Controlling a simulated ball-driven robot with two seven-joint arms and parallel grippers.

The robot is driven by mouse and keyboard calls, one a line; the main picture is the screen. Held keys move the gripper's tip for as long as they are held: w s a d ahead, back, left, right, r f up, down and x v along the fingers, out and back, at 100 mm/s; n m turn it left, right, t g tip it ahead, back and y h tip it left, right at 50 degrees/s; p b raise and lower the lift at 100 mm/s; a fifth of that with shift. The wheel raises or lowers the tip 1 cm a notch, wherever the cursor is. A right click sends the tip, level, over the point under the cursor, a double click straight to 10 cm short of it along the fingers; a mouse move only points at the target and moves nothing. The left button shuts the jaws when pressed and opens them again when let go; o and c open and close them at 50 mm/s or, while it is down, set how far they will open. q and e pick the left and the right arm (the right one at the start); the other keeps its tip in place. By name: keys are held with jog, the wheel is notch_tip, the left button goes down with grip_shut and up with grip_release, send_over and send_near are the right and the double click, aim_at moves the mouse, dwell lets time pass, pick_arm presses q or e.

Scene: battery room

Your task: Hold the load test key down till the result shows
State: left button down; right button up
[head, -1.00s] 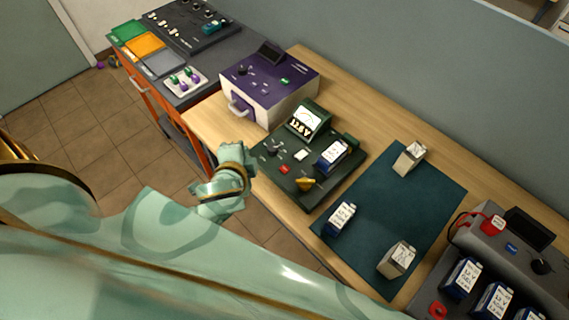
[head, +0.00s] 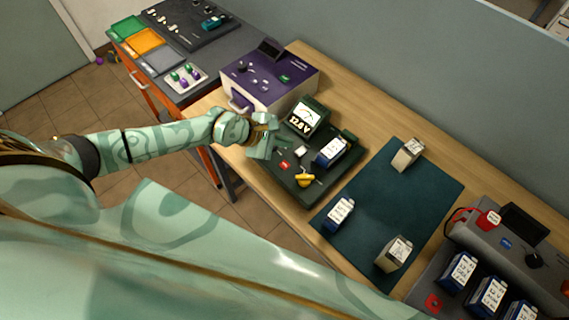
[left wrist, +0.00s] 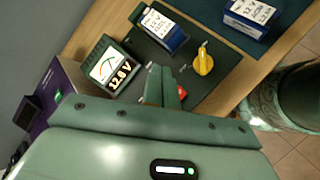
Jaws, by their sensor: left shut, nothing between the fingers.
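The dark green battery tester (head: 312,192) stands on the wooden bench. A blue battery (head: 331,152) sits on the tester. The panel carries a white key (head: 300,151), a red key (head: 285,166) and a yellow knob (head: 305,180). I cannot read which key is the load test. My left gripper (head: 272,150) is shut and empty over the panel's left part, beside the keys.
A purple and white box (head: 268,80) stands behind and left of the tester. A teal mat (head: 385,205) with several batteries lies to the right. A grey charger (head: 490,250) with blue batteries stands at the far right. A grey cart (head: 205,95) with trays is at the back left.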

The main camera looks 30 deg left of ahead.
aim_at(281, 166)
pick_arm(q)
jog(key=shift+a+f+m+y, duration=0.3)
jog(key=shift+a+f+y, duration=0.1)
jog(key=shift+a, duration=0.25)
jog(key=shift+f, duration=0.1)
notch_tip(281, 166, down, 8)
jog(key=b, duration=0.7)
jog(key=shift+f+b, duration=0.3)
jog(key=shift+b, duration=0.15)
dwell(1.1)
jog(key=shift+f, duration=0.35)
